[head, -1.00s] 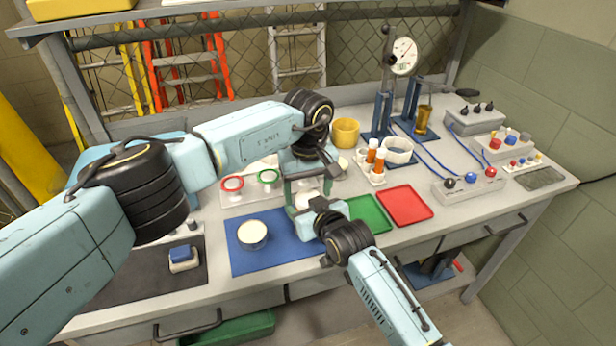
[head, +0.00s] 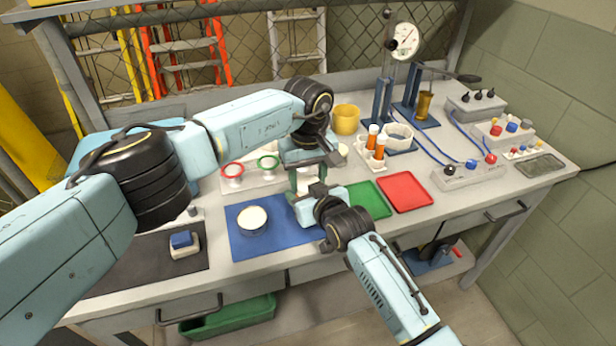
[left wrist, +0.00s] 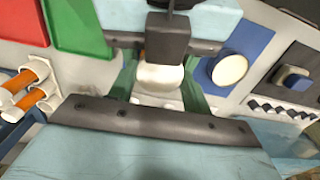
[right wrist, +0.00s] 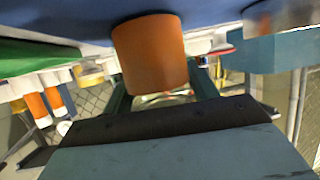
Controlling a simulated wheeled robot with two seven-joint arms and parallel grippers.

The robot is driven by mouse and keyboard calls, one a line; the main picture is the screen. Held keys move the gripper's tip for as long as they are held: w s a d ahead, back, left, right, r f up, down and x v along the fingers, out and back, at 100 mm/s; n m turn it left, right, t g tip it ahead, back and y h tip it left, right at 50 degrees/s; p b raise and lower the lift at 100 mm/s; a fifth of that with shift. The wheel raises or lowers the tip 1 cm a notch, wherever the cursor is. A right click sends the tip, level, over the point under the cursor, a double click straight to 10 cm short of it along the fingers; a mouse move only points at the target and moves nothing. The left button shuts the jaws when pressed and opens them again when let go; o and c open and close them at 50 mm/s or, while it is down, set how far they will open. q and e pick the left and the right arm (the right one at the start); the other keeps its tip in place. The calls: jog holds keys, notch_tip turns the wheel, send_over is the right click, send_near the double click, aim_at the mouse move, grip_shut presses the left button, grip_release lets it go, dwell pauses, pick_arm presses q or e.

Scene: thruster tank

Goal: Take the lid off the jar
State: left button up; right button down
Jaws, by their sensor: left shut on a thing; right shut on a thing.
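The jar is an orange cylinder (right wrist: 150,55), seen between the green fingers of my right gripper (right wrist: 163,82) in the right wrist view. Its white lid (left wrist: 161,77) shows between the green fingers of my left gripper (left wrist: 160,86) in the left wrist view. My left gripper comes from above and is shut on the lid. My right gripper (head: 308,196) comes from the front and is shut on the jar. In the head view the hands largely hide both. I cannot tell whether lid and jar still touch.
A round cream-topped tin (head: 252,218) stands on the blue mat (head: 240,245), left of my grippers. A green tray (head: 368,200) and red tray (head: 405,192) lie to the right. Red and green rings (head: 232,170) stand behind. A rack with orange vials (head: 376,148) is at back right.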

pick_arm(q)
jog(key=n, duration=0.6)
jog(key=shift+n, duration=0.3)
jog(key=o, duration=1.1)
pick_arm(e)
jog(key=shift+d, duration=0.1)
pick_arm(q)
jog(key=shift+r, duration=2.25)
pick_arm(e)
jog(key=shift+c, duration=1.8)
grip_release()
